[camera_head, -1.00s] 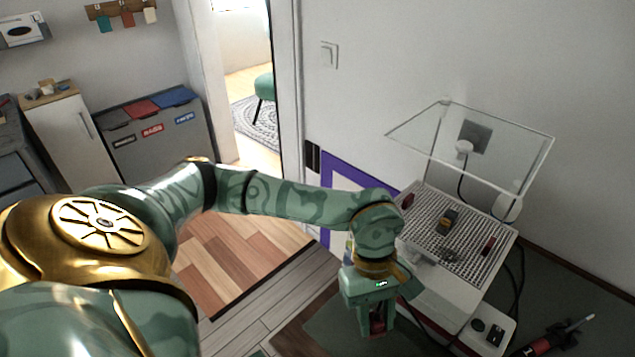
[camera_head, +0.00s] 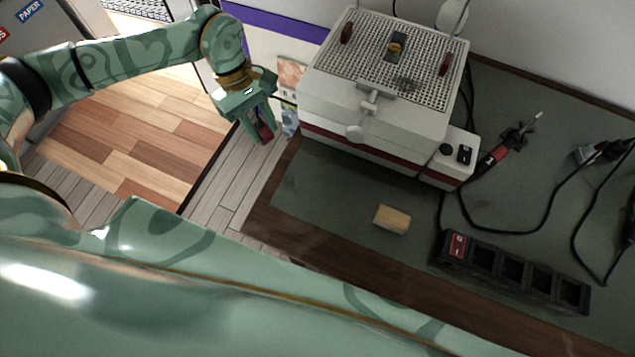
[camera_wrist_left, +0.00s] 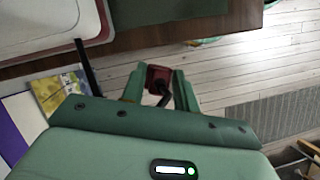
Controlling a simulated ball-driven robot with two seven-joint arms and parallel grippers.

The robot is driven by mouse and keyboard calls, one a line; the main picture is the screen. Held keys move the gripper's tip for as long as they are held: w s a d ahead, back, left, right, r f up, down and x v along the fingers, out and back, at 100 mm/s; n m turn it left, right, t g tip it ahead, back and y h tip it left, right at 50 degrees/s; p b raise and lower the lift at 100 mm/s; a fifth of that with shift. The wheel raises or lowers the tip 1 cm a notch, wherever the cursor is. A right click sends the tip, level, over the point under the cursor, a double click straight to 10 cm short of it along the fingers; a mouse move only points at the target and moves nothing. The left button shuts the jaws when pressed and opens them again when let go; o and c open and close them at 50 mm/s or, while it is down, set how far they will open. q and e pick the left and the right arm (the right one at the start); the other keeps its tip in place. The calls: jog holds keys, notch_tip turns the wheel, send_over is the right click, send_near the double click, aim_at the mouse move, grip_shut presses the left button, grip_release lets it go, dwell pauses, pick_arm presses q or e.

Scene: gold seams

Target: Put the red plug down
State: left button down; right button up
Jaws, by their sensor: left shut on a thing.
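My left gripper (camera_head: 261,132) is shut on the red plug (camera_head: 264,131), at the left of the white machine and past the left edge of the dark wooden table. In the left wrist view the red plug (camera_wrist_left: 158,77) sits between the two green fingers (camera_wrist_left: 158,90), with its dark part towards the palm. Pale floorboards show beneath and beyond it. My right gripper is out of view.
The white machine (camera_head: 375,130) with its perforated top stands on a green mat (camera_head: 330,190). A tan block (camera_head: 392,219) lies on the mat, left of a black power strip (camera_head: 515,272). A soldering iron (camera_head: 505,145) and cables lie at right. The mat's front left is clear.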

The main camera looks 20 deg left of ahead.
pick_arm(q)
jog(key=s+d, duration=0.2)
jog(key=d, duration=0.3)
jog(key=s+d, duration=0.2)
jog(key=d, duration=0.3)
jog(key=s+d, duration=0.3)
jog(key=d, duration=0.3)
jog(key=shift+s+b, duration=0.1)
jog(key=shift+b, duration=0.3)
jog(key=shift+f+b, duration=0.3)
jog(key=shift+f, duration=0.05)
jog(key=shift+r, duration=0.1)
jog(key=shift+f, duration=0.65)
jog(key=c, duration=1.1)
grip_release()
jog(key=shift+o, duration=0.2)
